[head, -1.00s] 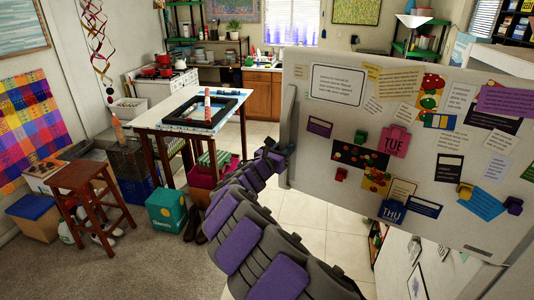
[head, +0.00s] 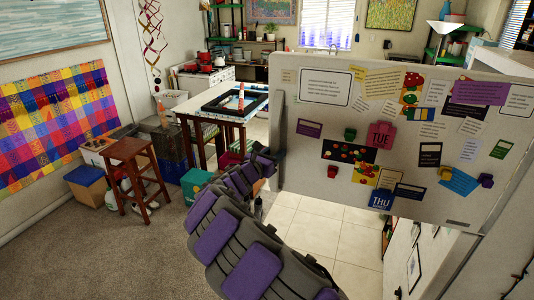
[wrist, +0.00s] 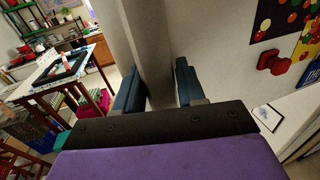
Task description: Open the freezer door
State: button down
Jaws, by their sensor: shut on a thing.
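The freezer door (head: 300,170) is a pale panel covered in notes and magnets, filling the right half of the head view. It stands swung out at an angle from the lower front below it. Its left edge carries a grey vertical handle bar (wrist: 145,45), seen close in the wrist view. My gripper (wrist: 158,88) is shut on this bar, with one dark blue finger on each side. In the head view my gripper (head: 268,158) meets the door's left edge, and its fingertips are largely hidden.
A small table (head: 213,113) with a black tray stands beyond the door's left edge. A wooden stool (head: 128,150) and boxes stand further left. Grey carpet (head: 150,255) at the lower left and pale tile (head: 325,235) below the door are clear.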

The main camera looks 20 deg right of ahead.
jog(key=shift+s+a+r, duration=0.1)
jog(key=shift+s+a, duration=0.1)
jog(key=shift+a, duration=0.05)
jog(key=c, duration=0.8)
grip_release()
jog(key=shift+a, duration=0.1)
jog(key=v, duration=1.7)
jog(key=shift+a, duration=0.25)
